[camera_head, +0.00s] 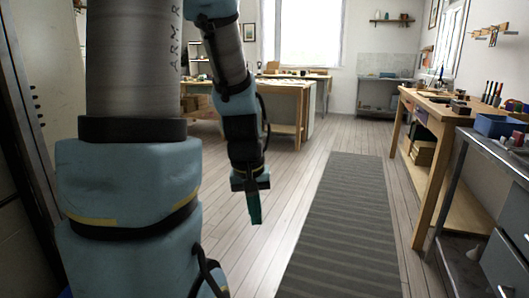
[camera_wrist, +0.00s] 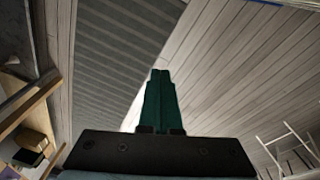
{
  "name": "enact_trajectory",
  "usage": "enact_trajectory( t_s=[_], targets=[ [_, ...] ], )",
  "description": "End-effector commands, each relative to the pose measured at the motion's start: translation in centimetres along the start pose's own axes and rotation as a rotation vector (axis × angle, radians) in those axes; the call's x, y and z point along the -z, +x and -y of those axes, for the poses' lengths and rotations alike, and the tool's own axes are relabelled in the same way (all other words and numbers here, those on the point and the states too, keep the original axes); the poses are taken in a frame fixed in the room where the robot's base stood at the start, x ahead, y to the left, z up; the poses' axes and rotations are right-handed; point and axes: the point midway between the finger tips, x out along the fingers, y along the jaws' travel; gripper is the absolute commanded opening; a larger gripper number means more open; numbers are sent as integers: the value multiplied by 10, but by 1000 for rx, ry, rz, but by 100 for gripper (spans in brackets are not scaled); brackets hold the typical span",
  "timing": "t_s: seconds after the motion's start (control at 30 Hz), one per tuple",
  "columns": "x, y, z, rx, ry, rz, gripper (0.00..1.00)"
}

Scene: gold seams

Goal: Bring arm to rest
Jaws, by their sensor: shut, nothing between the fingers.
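My arm hangs in front of the head camera, with its large upper links filling the left part of the view. The forearm comes down to my gripper (camera_head: 255,212), which points downward above the wooden floor. The gripper has dark green fingers. In the wrist view the fingers of my gripper (camera_wrist: 160,75) are together, with nothing seen between them. Below their tips there are only floor boards and the edge of the striped mat.
A grey striped mat (camera_head: 340,225) lies on the floor right of my gripper. A wooden workbench (camera_head: 432,108) and a grey metal table (camera_head: 490,150) with a blue bin (camera_head: 497,126) stand at the right. A wooden table (camera_head: 285,90) stands behind my arm. The floor between is clear.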

Motion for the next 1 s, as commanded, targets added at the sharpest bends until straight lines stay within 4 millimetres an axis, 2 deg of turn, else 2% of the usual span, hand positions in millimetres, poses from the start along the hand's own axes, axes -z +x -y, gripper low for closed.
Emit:
enact_trajectory(
  t_s=[0.03,0.13,0.2,0.47,0.7,0.83,1.0],
  targets=[
    [-8,-6,21,28,36,-7,0],
    [-24,-16,54,81,121,-9,0],
    [-18,-38,46,74,120,-7,0],
    [-10,-95,40,73,117,-7,0],
    [0,-166,33,72,116,-7,0],
    [3,-191,31,72,115,-7,0],
    [4,-203,30,72,115,-7,0]
  ],
)
